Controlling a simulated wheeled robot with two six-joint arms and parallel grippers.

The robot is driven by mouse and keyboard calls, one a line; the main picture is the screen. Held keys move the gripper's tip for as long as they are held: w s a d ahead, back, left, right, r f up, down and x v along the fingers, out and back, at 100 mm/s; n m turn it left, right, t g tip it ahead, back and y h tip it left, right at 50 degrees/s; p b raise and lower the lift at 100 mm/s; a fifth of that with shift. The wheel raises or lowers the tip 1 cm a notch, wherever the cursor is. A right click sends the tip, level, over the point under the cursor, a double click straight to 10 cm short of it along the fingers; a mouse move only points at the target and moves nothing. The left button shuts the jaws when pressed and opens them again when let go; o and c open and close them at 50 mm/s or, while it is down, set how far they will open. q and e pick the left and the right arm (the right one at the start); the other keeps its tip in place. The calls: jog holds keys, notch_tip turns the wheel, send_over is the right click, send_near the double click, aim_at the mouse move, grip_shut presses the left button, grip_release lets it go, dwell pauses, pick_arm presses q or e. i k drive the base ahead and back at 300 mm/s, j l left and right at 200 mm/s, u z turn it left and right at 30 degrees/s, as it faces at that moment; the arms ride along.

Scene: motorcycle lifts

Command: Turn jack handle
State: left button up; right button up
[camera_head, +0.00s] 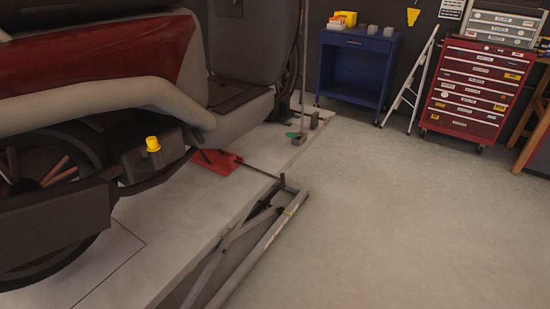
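A red jack (217,163) sits on the pale lift platform (185,225), low beside the dark underside of a red and cream vehicle body. A thin dark rod, which looks like the jack handle (262,173), runs from the jack to the right. Its outer end reaches the platform's edge near the top of the metal lift frame. The left part of the jack is partly hidden by the vehicle. Neither of my grippers shows in the head view.
The motorcycle and its red sidecar body (110,62) fill the left. A small green-topped item (295,136) is on the platform's far part. A blue cart (357,66), a ladder (412,78) and a red tool chest (478,88) stand behind. Grey floor (400,220) at right is clear.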

aim_at(282, 179)
jog(key=i+l+u, duration=0.2)
jog(key=i+l, duration=0.2)
jog(key=i+l+u, duration=0.25)
jog(key=i+l, duration=0.2)
jog(key=i+l+u, duration=0.2)
jog(key=i+l, duration=0.2)
jog(key=i+l+u, duration=0.25)
jog(key=l, duration=0.45)
jog(key=i+j, duration=0.05)
jog(key=i, duration=0.05)
